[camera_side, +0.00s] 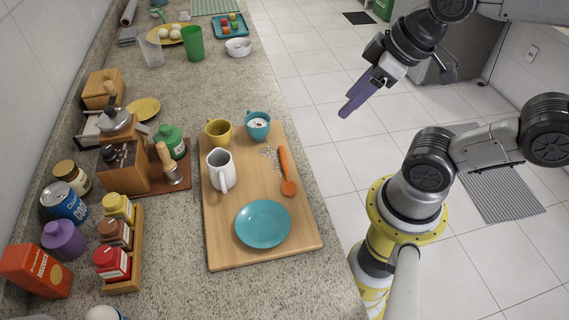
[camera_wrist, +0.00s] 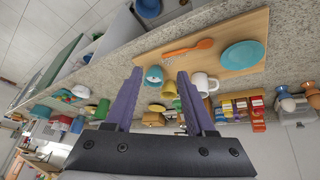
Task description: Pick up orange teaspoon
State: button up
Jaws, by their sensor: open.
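The orange teaspoon (camera_side: 286,172) lies on a wooden board (camera_side: 223,248) on the counter, its bowl toward the teal plate (camera_side: 263,224). It also shows in the wrist view (camera_wrist: 188,48), on the board beyond my fingertips. My gripper (camera_side: 355,98) hangs over the floor side, right of the counter and well apart from the spoon. In the wrist view its two purple fingers (camera_wrist: 159,78) are spread with nothing between them. A teal cup (camera_side: 258,126), a yellow cup (camera_side: 219,132) and a white mug (camera_side: 221,170) stand on the board.
A patch of small white grains (camera_side: 271,158) lies beside the spoon's handle. A coffee grinder (camera_side: 118,125), a jar rack (camera_side: 124,265) and several jars stand left of the board. A green cup (camera_side: 194,44) and blue tray (camera_side: 230,27) are farther back. The counter's right edge is clear.

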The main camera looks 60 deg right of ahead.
jog(key=r+n, duration=0.1)
jog(key=n, duration=0.3)
jog(key=n+g, duration=0.6)
jog(key=n, duration=1.4)
send_over(284, 162)
notch_tip(284, 162, down, 4)
jog(key=r, duration=0.1)
jog(key=f, duration=0.8)
jog(key=shift+w+a+f, duration=0.1)
jog(key=shift+a, duration=0.1)
jog(key=shift+d+f, duration=0.15)
jog(key=shift+f, duration=2.9)
grip_shut()
